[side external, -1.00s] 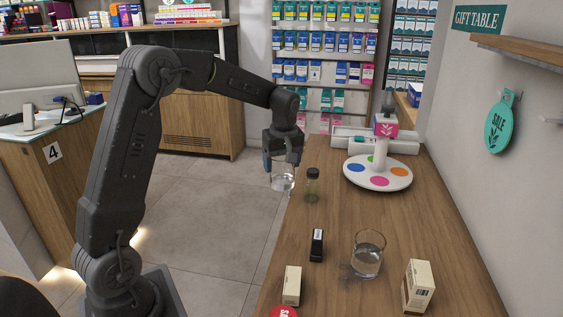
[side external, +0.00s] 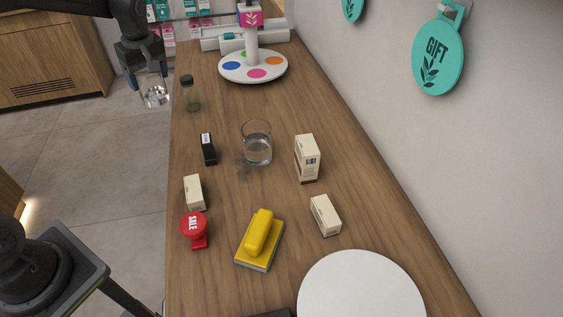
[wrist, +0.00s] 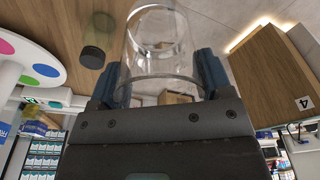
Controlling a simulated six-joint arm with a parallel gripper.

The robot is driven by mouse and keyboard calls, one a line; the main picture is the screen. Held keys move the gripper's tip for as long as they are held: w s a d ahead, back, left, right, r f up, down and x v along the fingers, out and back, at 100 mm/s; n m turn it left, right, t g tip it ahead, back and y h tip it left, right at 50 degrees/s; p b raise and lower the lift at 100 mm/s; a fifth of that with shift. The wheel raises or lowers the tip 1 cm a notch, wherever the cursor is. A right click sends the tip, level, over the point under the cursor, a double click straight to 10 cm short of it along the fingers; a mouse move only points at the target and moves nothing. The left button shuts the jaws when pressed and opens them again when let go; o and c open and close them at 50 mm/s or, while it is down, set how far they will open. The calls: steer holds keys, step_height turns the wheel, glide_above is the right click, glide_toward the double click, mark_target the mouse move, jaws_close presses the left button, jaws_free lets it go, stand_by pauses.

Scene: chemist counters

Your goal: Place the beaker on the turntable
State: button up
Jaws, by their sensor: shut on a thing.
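My gripper (side external: 148,78) hangs off the left edge of the counter, shut on a clear glass beaker (side external: 155,97). In the wrist view the beaker (wrist: 158,40) sits between the two blue-grey fingers of my gripper (wrist: 158,80). A white round disc with coloured dots and a central post (side external: 244,75) stands at the far end of the counter, right of my gripper. A plain white round disc (side external: 360,290) lies at the near right, partly cut off by the frame. Which disc is the turntable I cannot tell.
A dark-lidded jar (side external: 190,95) stands by the left edge, between my gripper and the dotted disc. A second glass vessel with liquid (side external: 257,150), a black box (side external: 208,149), cream boxes (side external: 307,160), a red SALE item (side external: 194,229) and a yellow tool (side external: 261,235) occupy the middle.

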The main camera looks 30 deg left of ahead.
steer(key=w+d+r+m+t+h, duration=0.2)
steer(key=d+m, duration=1)
steer(key=d, duration=2.1)
steer(key=m, duration=0.8)
glide_above(364, 306)
steer(key=shift+g+h, duration=0.3)
steer(key=shift+g, duration=0.1)
steer(key=shift+f, duration=4.2)
steer(key=shift+f, duration=0.15)
